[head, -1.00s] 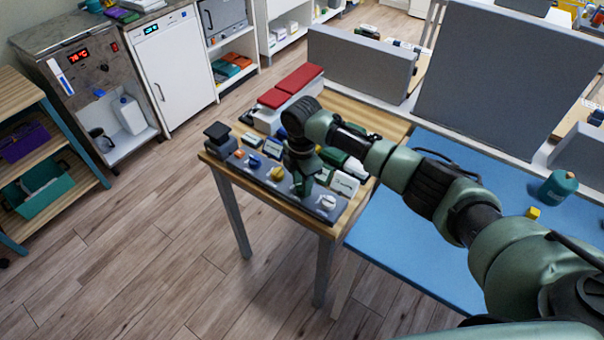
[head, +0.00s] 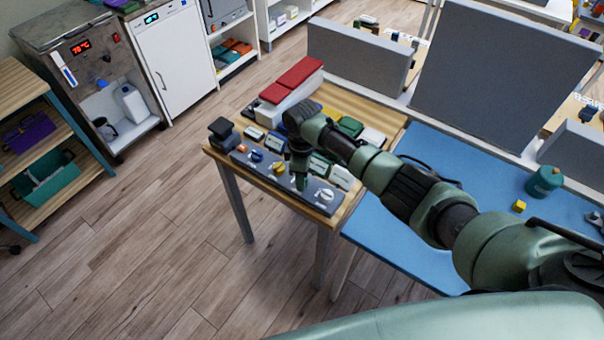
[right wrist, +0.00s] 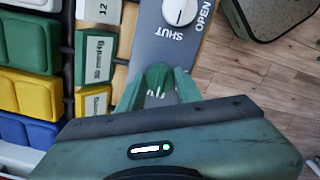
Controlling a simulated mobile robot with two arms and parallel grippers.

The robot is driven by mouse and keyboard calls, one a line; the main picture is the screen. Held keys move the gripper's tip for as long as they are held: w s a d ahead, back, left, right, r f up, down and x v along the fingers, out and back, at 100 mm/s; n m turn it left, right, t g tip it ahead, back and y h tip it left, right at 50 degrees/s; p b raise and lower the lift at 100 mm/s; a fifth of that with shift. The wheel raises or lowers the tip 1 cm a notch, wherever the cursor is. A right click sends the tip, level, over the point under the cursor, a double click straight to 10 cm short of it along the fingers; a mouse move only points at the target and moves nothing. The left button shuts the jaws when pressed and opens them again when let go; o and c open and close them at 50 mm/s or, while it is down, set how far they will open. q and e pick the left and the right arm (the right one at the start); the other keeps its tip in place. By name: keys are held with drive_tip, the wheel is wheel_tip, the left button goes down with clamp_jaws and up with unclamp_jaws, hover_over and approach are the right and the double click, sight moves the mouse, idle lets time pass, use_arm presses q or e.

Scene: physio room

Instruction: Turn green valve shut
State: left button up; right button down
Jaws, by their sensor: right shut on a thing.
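The green valve (right wrist: 157,74) shows in the right wrist view as a small dark green handle on a grey panel (right wrist: 205,60). My right gripper (right wrist: 158,92) is shut on it, with a finger on each side. The fingers cover much of the handle, so its exact angle is hard to read. In the head view my right gripper (head: 300,182) reaches down onto the panel between the yellow valve (head: 279,168) and the white valve (head: 326,194); the green valve is hidden there. The white valve (right wrist: 179,11) has SHUT and OPEN printed beside it. My left gripper is not in view.
Labelled boxes (right wrist: 98,50) stand close beside the panel. Blue and orange valves (head: 256,155) sit farther along it. A black block (head: 222,130) is at the table corner and red-topped boxes (head: 292,80) behind. A blue mat (head: 440,240) lies to the right. The floor in front is clear.

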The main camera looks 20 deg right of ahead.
drive_tip(key=shift+m, duration=0.3)
drive_tip(key=shift+r, duration=0.1)
drive_tip(key=c, duration=1)
unclamp_jaws()
wheel_tip(320, 180, up, 8)
drive_tip(key=shift+f+b, duration=0.1)
drive_tip(key=shift+b, duration=0.4)
